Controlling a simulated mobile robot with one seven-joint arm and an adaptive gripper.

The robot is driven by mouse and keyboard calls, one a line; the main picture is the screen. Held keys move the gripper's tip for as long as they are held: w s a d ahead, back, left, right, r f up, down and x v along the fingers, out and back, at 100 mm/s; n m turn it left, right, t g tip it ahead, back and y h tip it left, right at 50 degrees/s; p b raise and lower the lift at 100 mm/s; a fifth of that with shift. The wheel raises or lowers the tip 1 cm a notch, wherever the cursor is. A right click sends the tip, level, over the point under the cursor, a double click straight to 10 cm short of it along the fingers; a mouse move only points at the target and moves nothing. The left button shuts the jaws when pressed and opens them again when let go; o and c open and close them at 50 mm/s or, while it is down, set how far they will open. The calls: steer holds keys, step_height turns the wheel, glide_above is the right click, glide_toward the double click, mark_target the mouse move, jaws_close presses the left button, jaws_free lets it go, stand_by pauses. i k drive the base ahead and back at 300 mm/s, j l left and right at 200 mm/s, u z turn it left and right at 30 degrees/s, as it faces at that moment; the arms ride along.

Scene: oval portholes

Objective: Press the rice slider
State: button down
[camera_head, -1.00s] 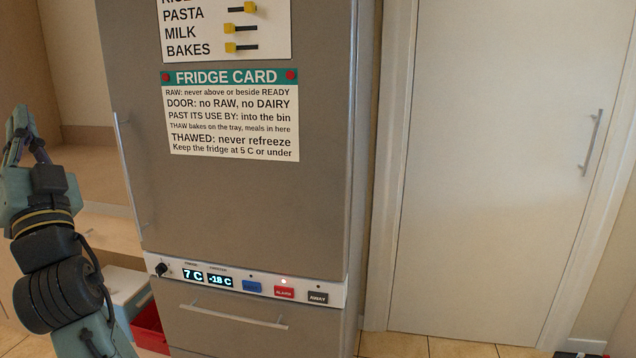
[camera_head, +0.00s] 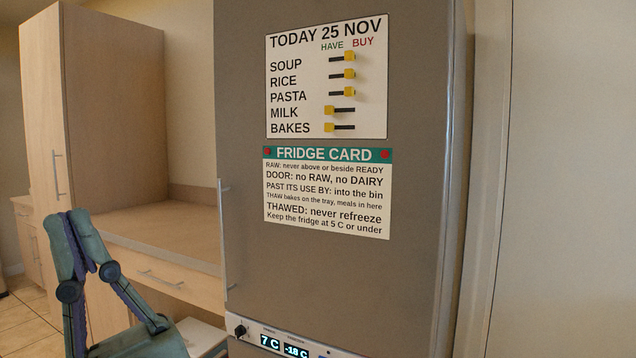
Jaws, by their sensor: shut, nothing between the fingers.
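The rice slider (camera_head: 349,75) is a small yellow knob on a dark horizontal track, on the white list board (camera_head: 300,50) on the fridge front. It sits at the right end of its track, under BUY, in the RICE row. The soup slider (camera_head: 349,57) above it and the pasta slider (camera_head: 349,92) below it are also at the right. The milk slider (camera_head: 330,110) and bakes slider (camera_head: 329,127) are at the left, under HAVE. My gripper (camera_head: 66,222) is at the lower left, shut and empty, pointing up, well apart from the board.
The grey fridge (camera_head: 330,280) has a vertical handle (camera_head: 223,240) at its left edge and a control panel (camera_head: 300,346) below. A fridge card (camera_head: 325,195) hangs under the board. A wooden counter (camera_head: 160,230) and tall cabinet (camera_head: 110,120) stand to the left.

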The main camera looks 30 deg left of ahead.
mark_target(348, 73)
steer(key=j+z, duration=0.2)
steer(key=j, duration=1.05)
steer(key=k+j+z, duration=0.2)
steer(key=j, duration=1.05)
steer(key=k+l, duration=0.35)
steer(key=i+j, duration=0.35)
steer(key=i, duration=0.1)
